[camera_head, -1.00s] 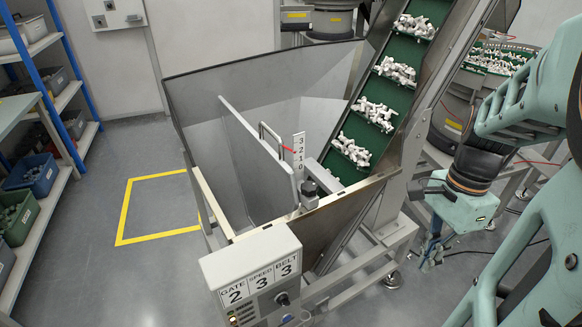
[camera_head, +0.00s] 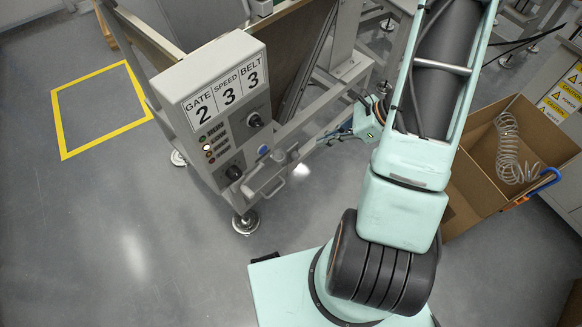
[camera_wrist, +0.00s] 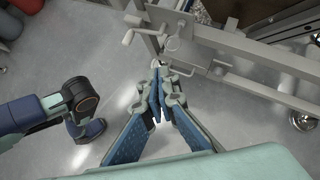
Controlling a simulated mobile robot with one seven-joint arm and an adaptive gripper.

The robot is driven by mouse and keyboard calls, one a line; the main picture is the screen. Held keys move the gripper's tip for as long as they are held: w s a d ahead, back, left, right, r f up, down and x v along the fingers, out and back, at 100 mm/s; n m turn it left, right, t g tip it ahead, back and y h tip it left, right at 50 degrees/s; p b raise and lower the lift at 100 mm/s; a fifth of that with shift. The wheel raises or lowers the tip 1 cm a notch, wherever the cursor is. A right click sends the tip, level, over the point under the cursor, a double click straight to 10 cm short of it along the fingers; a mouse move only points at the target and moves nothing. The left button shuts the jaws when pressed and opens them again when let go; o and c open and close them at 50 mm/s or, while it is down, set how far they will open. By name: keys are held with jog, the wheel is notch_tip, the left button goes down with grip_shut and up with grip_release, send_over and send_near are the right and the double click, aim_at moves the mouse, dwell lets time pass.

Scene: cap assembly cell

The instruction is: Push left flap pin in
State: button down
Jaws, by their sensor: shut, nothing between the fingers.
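The control box (camera_head: 222,105) of the feeder stands left of centre in the head view, with a metal frame (camera_head: 268,182) and small handle parts at its lower right. I cannot tell which part is the left flap pin. My gripper (camera_head: 335,136) is to the right of these parts, partly hidden by my arm. In the wrist view my gripper (camera_wrist: 157,72) is shut and empty, its blue-padded fingers together. A small pale rounded part (camera_wrist: 155,62) shows just beyond the fingertips; I cannot tell whether they touch. A hook-shaped light handle (camera_wrist: 128,37) sits above left of them.
A cardboard box (camera_head: 467,187) with a coiled hose (camera_head: 511,152) stands at the right. Metal rails (camera_wrist: 238,80) run across the right of the wrist view. A yellow floor outline (camera_head: 104,109) marks clear floor at the left.

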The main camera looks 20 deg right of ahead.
jog(key=shift+m+t, duration=0.7)
jog(key=shift+m, duration=0.2)
jog(key=f+b, duration=0.1)
jog(key=f, duration=0.3)
jog(key=shift+w+f, duration=0.1)
jog(key=shift+w, duration=0.1)
jog(key=b, duration=0.3)
send_near(283, 159)
jog(key=x, duration=0.6)
jog(key=shift+f, duration=0.35)
jog(key=shift+w+a, duration=0.2)
jog(key=shift+w+a+b, duration=0.5)
jog(key=shift+w+a, duration=0.1)
jog(key=shift+w, duration=0.35)
